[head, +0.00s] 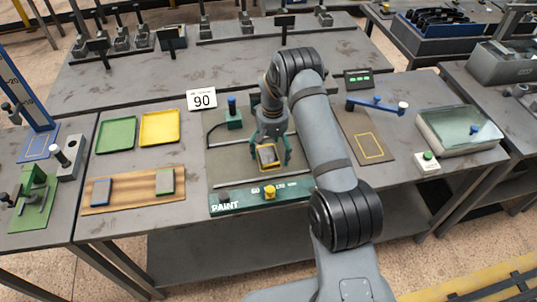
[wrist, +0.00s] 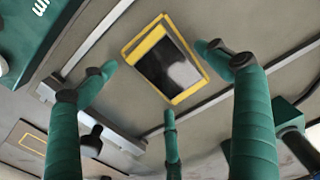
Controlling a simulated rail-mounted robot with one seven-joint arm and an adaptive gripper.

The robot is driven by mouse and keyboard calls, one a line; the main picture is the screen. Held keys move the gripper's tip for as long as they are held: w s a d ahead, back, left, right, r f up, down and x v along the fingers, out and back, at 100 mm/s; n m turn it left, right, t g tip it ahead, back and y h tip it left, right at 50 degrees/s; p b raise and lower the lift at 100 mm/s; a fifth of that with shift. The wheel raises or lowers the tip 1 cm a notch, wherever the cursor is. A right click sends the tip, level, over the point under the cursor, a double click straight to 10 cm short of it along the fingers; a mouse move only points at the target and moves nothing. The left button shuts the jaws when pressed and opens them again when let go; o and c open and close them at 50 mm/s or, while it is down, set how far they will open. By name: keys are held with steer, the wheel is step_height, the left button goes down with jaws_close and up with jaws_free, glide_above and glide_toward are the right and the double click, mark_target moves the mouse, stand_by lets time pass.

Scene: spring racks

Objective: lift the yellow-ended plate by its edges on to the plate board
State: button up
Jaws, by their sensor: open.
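The yellow-ended plate (head: 267,154) is dark and glossy with yellow edging. It lies on the grey bed of the paint station in the middle of the bench. My gripper (head: 271,161) is over it, fingers pointing down. In the wrist view the plate (wrist: 170,68) lies between the green fingers of my gripper (wrist: 160,75), which are spread open with visible gaps to its edges. The wooden plate board (head: 133,193) lies at the left front of the bench.
A green tray (head: 116,134) and a yellow tray (head: 159,127) lie behind the board. The green PAINT panel (head: 240,203) with knobs runs along the station's front. A rail (wrist: 95,40) runs beside the plate.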

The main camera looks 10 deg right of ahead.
steer(key=shift+a, duration=0.1)
steer(key=shift+c, duration=0.6)
steer(key=c, duration=1.9)
steer(key=shift+o, duration=0.2)
